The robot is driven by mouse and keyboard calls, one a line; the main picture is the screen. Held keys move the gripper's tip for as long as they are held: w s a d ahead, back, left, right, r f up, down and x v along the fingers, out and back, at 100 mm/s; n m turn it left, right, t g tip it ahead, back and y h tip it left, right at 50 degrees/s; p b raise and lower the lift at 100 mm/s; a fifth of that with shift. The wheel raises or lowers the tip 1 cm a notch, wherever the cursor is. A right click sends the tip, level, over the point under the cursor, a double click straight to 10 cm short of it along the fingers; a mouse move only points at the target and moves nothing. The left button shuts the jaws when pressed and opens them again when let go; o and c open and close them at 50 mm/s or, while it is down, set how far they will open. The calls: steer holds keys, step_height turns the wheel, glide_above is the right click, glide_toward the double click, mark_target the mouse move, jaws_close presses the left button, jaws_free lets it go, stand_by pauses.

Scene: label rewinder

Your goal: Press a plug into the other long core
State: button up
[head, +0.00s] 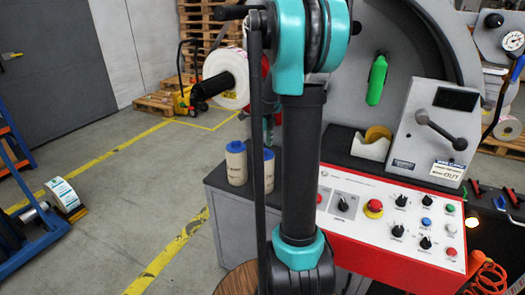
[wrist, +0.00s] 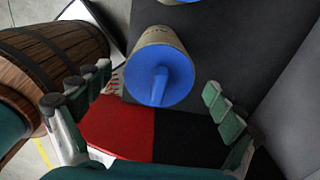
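Two tan cores stand on the grey ledge left of the control panel in the head view. The left core (head: 236,168) is topped by a blue plug (head: 235,147). The right core (head: 269,178), also with blue at its top, is partly behind my arm. In the wrist view, one core (wrist: 158,36) shows a blue plug (wrist: 160,75) with a raised stem at its near end. Blue of another piece (wrist: 181,1) is cut off at the top edge. My gripper (wrist: 157,82) is open, its fingers apart on either side of the plug, with no contact visible. The head view does not show the fingers.
A wooden barrel (wrist: 48,50) is close at the left in the wrist view. The red control panel (head: 385,225) with knobs and buttons is right of my arm. A large white label roll (head: 227,78) sits on a dark shaft above the cores.

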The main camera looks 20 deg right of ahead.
step_height(320, 180, up, 12)
steer(key=s+a+f+n+t, duration=0.2)
steer(key=s+a+f+n, duration=0.3)
steer(key=s+f+n, duration=0.5)
steer(key=s+a+f+n+t, duration=0.2)
steer(key=s+a+f+n, duration=0.3)
steer(key=s+f+n, duration=0.5)
steer(key=shift+s+f+n, duration=0.2)
steer(key=shift+s+n, duration=1.3)
steer(key=shift+n, duration=2)
